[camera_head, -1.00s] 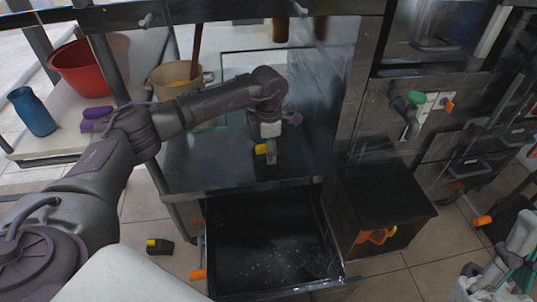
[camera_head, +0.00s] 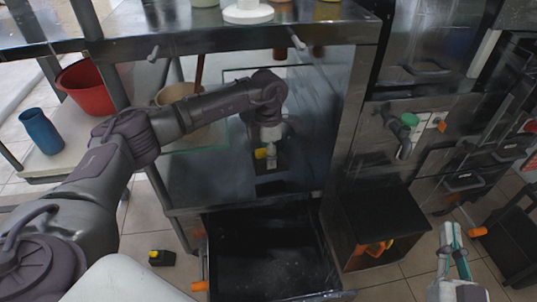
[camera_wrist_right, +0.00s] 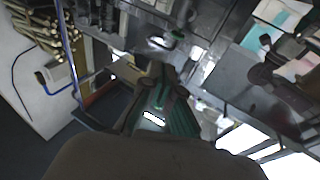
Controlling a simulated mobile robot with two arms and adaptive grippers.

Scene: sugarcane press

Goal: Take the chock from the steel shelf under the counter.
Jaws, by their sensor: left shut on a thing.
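The chock (camera_head: 270,167), a small black block with a yellow part, is on the steel shelf (camera_head: 215,185) under the counter. My left gripper (camera_head: 267,153) reaches down over it from above and is shut on it. The gripper's fingers partly hide the chock. I cannot tell whether the chock still touches the shelf. My right gripper (camera_head: 453,238), with teal finger pads, is at the lower right, away from the shelf. It is open and empty, and its fingers also show in the right wrist view (camera_wrist_right: 164,80).
A similar black-and-yellow block (camera_head: 162,258) lies on the floor. A beige bucket (camera_head: 172,94) stands at the back of the shelf. A black open bin (camera_head: 260,250) and a dark box (camera_head: 385,215) stand below. The counter edge (camera_head: 240,38) runs above my left forearm.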

